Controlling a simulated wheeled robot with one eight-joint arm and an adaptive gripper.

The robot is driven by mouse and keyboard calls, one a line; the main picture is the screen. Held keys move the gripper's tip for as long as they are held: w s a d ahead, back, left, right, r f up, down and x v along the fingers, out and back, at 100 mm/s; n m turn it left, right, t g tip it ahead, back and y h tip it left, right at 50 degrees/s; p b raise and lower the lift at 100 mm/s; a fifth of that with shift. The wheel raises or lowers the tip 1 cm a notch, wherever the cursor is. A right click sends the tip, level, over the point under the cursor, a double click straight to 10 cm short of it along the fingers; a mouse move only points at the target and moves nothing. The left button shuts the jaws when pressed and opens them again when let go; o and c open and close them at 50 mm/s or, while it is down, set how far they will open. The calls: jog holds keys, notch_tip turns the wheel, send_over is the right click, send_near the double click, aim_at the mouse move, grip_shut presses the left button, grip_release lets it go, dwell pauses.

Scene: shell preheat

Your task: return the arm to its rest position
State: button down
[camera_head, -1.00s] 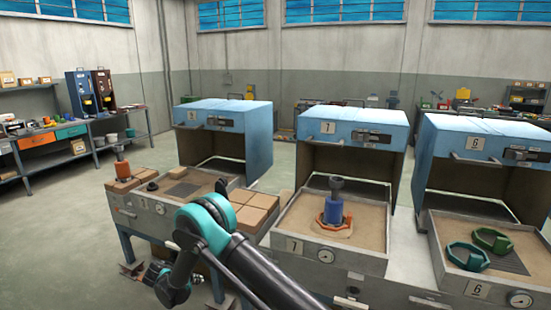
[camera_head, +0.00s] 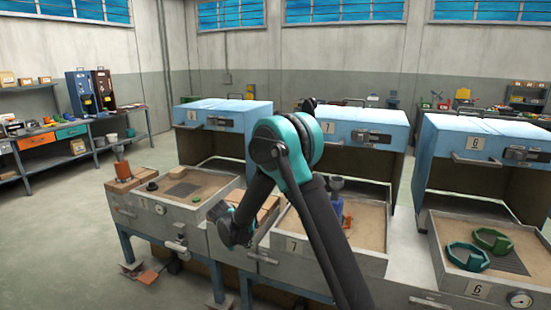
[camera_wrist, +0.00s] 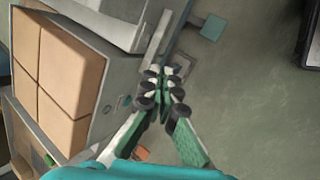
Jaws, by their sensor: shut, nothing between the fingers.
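My arm (camera_head: 315,215) rises from the bottom of the head view, bends at a teal elbow high in front of the ovens, and drops down to the left. My gripper (camera_wrist: 162,84) is in the middle of the wrist view, with its green-padded fingers drawn together and nothing between them. It hangs in front of the oven bench, with the tan bricks (camera_wrist: 66,80) to its left and the floor below. In the head view the wrist end is dark against the bench front, and the fingertips are hard to make out.
Three blue ovens stand behind sand trays. The blue part (camera_head: 334,198) in the middle tray is partly hidden by my arm. Floor (camera_head: 60,240) at left is open.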

jog(key=s+d+r+m+y, duration=0.1)
jog(key=s+d+r+m, duration=0.25)
jog(key=d, duration=0.35)
jog(key=s+d+r+m+g, duration=0.1)
jog(key=s+d+r+m, duration=0.1)
jog(key=s+d, duration=0.35)
jog(key=s+d+r+m+y, duration=0.1)
jog(key=s+d+r+m, duration=0.15)
jog(key=d, duration=0.55)
jog(key=s+d+m, duration=0.3)
jog(key=s+d, duration=0.1)
jog(key=s, duration=0.5)
jog(key=s+d+m+y, duration=0.1)
jog(key=s+d+m, duration=0.3)
jog(key=s, duration=0.5)
jog(key=shift+s+d+f+m, duration=0.25)
jog(key=shift+s+d+m, duration=0.05)
jog(key=shift+d, duration=0.45)
dwell(3.4)
